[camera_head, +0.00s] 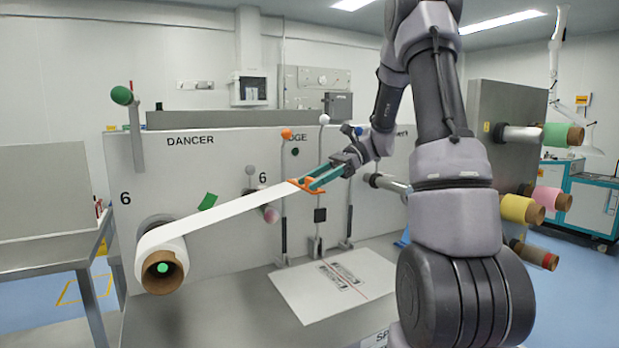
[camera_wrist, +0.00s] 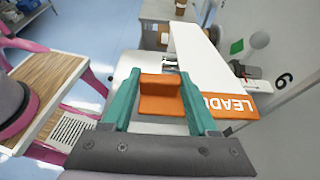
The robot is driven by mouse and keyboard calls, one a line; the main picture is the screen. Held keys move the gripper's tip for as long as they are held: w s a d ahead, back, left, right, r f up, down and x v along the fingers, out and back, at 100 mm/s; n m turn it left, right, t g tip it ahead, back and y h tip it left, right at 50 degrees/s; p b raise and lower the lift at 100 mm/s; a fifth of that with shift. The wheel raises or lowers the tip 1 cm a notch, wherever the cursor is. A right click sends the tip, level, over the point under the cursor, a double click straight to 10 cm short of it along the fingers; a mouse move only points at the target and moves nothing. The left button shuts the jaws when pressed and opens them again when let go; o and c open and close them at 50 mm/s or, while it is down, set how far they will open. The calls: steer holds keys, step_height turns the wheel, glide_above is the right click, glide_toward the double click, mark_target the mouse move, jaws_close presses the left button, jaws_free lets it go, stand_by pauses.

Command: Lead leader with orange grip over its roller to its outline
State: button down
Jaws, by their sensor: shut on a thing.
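My gripper (camera_head: 318,178) is shut on the orange grip (camera_head: 302,186) at the free end of the white leader (camera_head: 225,208). The leader runs taut, sloping down left to a white roll (camera_head: 162,255) on a brown core. In the wrist view the orange grip (camera_wrist: 160,97) sits between my teal fingers (camera_wrist: 157,112), beside an orange end band lettered "LEAD" (camera_wrist: 228,105). A roller (camera_head: 271,214) sticks out of the panel behind the strip, partly hidden by it. A white plate (camera_head: 290,292) with dark printed marks and a red line lies below; I cannot tell if it bears the outline.
The upright panel (camera_head: 140,170) carries levers with orange (camera_head: 286,134) and white (camera_head: 324,119) knobs. Another roller (camera_head: 388,183) sits right of my gripper. Coloured rolls (camera_head: 520,208) stand at the right. A steel table (camera_head: 50,250) stands at the left.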

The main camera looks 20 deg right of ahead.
steer(key=w+d+f, duration=0.1)
steer(key=d+f, duration=0.5)
steer(key=shift+w+d, duration=0.15)
steer(key=shift+d, duration=0.1)
stand_by(0.8)
steer(key=shift+f, duration=0.1)
glide_above(342, 286)
steer(key=shift+f, duration=9.5)
steer(key=shift+f, duration=2.2)
steer(key=shift+f, duration=0.45)
